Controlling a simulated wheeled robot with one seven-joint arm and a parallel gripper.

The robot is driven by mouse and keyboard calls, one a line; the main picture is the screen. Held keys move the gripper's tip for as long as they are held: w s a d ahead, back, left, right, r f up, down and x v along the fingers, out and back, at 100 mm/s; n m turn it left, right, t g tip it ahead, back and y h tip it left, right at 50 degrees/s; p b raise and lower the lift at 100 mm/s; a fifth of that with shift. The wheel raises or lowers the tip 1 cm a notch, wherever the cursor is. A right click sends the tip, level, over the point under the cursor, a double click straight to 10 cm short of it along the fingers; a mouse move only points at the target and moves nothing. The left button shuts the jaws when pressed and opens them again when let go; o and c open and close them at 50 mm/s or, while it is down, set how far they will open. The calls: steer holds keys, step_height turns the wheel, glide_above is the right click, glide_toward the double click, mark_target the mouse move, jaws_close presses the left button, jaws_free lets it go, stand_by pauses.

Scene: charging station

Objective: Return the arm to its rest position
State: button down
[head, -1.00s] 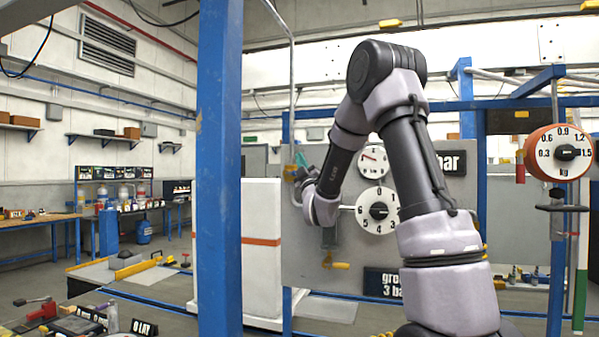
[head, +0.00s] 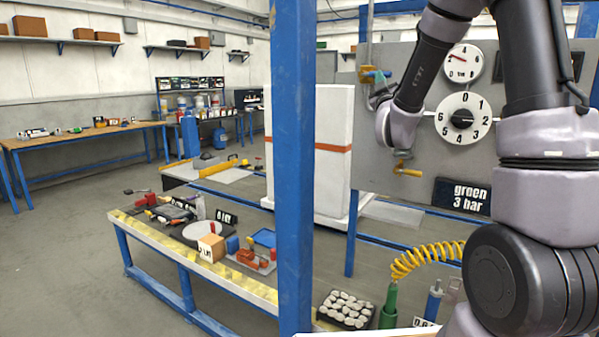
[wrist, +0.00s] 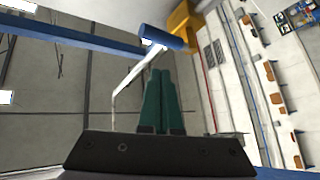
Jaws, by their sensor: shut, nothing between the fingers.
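My arm stands at the right in the head view, its forearm bent down to a wrist in front of a grey panel (head: 420,190). My gripper (wrist: 160,75) shows in the wrist view as two dark green fingers, shut together with nothing between them. In the head view its end is small and points up beside the panel's left edge, near a yellow-and-blue fitting (head: 374,75). In the wrist view a blue cylinder (wrist: 161,38) on a bent metal rod and a yellow block (wrist: 184,25) show beyond the fingertips. I cannot tell whether the fingers touch them.
The panel carries a dial (head: 463,118), a gauge (head: 462,62), a yellow handle (head: 407,168) and a "green 3 bar" sign (head: 462,196). A blue post (head: 292,170) stands left of my arm. A low bench (head: 150,235) holds tools. Open floor (head: 60,260) lies left.

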steer(key=s+f+m+g+y, duration=0.1)
steer(key=s+g, duration=0.4)
steer(key=s, duration=0.6)
steer(key=s+f+m+g+y, duration=0.1)
steer(key=s+f+m+g, duration=0.3)
steer(key=s, duration=0.7)
steer(key=s+f+m+g+y, duration=0.1)
steer(key=s+f+m+g, duration=0.2)
steer(key=s, duration=0.8)
steer(key=a+m+g, duration=0.1)
steer(key=m+g, duration=0.1)
steer(key=g, duration=0.2)
steer(key=shift+g+y, duration=0.3)
steer(key=shift+g, duration=0.1)
